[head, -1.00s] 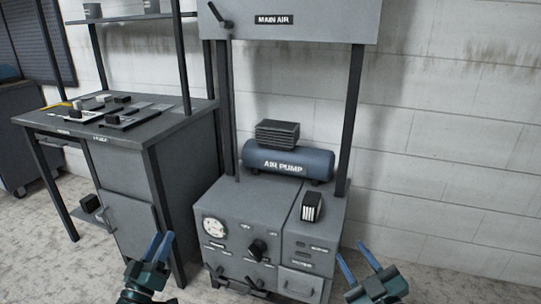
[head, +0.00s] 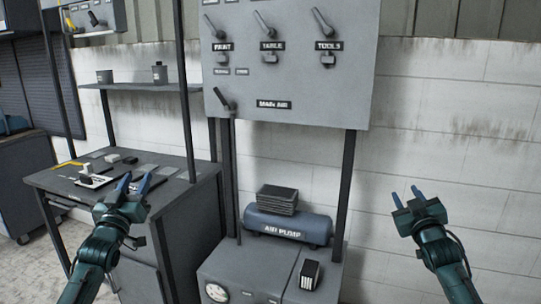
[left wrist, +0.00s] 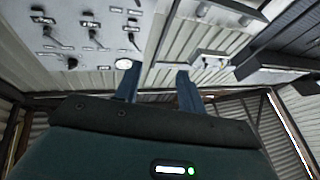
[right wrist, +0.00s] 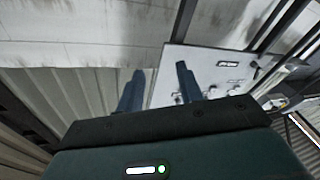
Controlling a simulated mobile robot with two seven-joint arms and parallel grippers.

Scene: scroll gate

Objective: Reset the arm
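My left gripper (head: 133,186) is raised in front of the workbench in the head view, fingers pointing up, open and empty. Its two blue fingers stand apart in the left wrist view (left wrist: 156,88). My right gripper (head: 405,197) is raised in front of the bare block wall, right of the air pump, also open and empty. Its fingers stand apart in the right wrist view (right wrist: 160,88). Neither gripper touches anything that I can see.
A grey panel (head: 290,75) with several levers and a MAIN AIR lever (head: 224,99) stands above the air pump (head: 286,226). The control cabinet (head: 250,272) is below. A workbench (head: 180,188) with small parts is at left. The block wall (head: 470,170) at right is clear.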

